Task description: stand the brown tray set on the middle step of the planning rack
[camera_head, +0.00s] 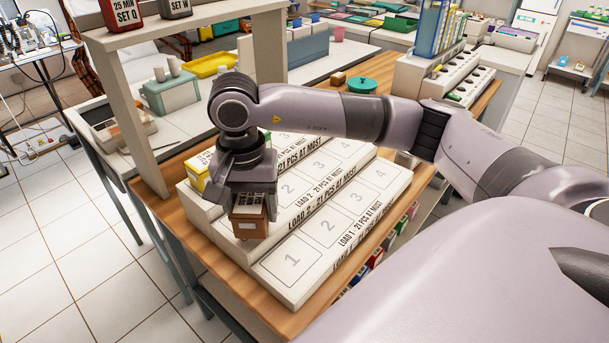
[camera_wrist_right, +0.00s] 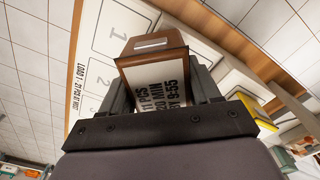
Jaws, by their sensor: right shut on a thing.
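The brown tray set (camera_head: 249,224) is a small brown box with a printed white label. My right gripper (camera_head: 249,195) is shut on it from above. The box is upright at the left end of the planning rack's middle step (camera_head: 291,205), marked LOAD 2. I cannot tell whether its base touches the step. In the right wrist view the brown tray set (camera_wrist_right: 150,48) sits between the fingers, its label facing the camera. The planning rack (camera_head: 300,285) is white and stepped, with numbered slots; the lowest step is marked LOAD 1. My left gripper is not in view.
A yellow box (camera_head: 197,178) stands at the left end of the top step, close to my gripper. A wooden shelf post (camera_head: 138,130) rises left of the rack. The other visible slots on the lower and middle steps look empty. A green round lid (camera_head: 362,85) lies behind.

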